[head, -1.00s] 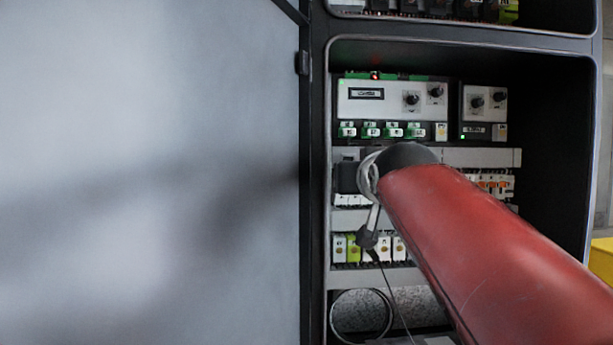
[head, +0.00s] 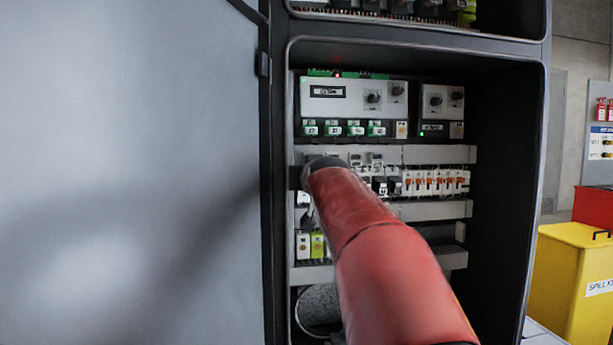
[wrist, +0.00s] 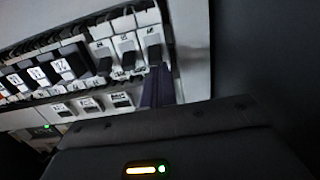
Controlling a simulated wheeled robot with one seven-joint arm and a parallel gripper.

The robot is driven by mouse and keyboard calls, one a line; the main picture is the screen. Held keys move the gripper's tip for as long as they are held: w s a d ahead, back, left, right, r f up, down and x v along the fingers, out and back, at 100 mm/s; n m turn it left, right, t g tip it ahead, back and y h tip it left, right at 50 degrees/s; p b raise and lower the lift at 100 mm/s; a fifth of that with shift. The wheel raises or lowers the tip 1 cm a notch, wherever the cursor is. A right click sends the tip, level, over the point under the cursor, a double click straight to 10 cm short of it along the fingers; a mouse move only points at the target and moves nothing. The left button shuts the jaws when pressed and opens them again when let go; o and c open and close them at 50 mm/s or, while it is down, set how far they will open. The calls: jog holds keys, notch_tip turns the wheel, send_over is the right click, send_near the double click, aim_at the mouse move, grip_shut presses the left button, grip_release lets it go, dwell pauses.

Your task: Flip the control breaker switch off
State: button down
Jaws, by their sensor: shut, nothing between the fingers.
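In the head view a row of breakers (head: 435,183), several with orange toggles, runs across the middle of the open cabinet. Black-toggle breakers (head: 380,186) sit at its left, partly behind my red arm. In the wrist view white breakers with dark grey toggles (wrist: 128,58) stand close in front of me. My gripper (wrist: 157,72) is shut and empty, its narrow dark fingers at the lower part of the rightmost breaker (wrist: 152,38). I cannot tell whether they touch its toggle. The head view hides the fingers behind my arm. No label readable here marks the control breaker.
A control panel (head: 350,98) with knobs and green terminals sits above the breakers. The open grey door (head: 130,180) fills the left, and the cabinet's right side wall (head: 505,190) is bare. A yellow spill bin (head: 565,285) stands outside at right.

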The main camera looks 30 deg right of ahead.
jog(key=shift+f, duration=0.15)
jog(key=shift+s+f+t+b, duration=0.1)
jog(key=shift+t+b, duration=0.3)
jog(key=shift+b, duration=0.55)
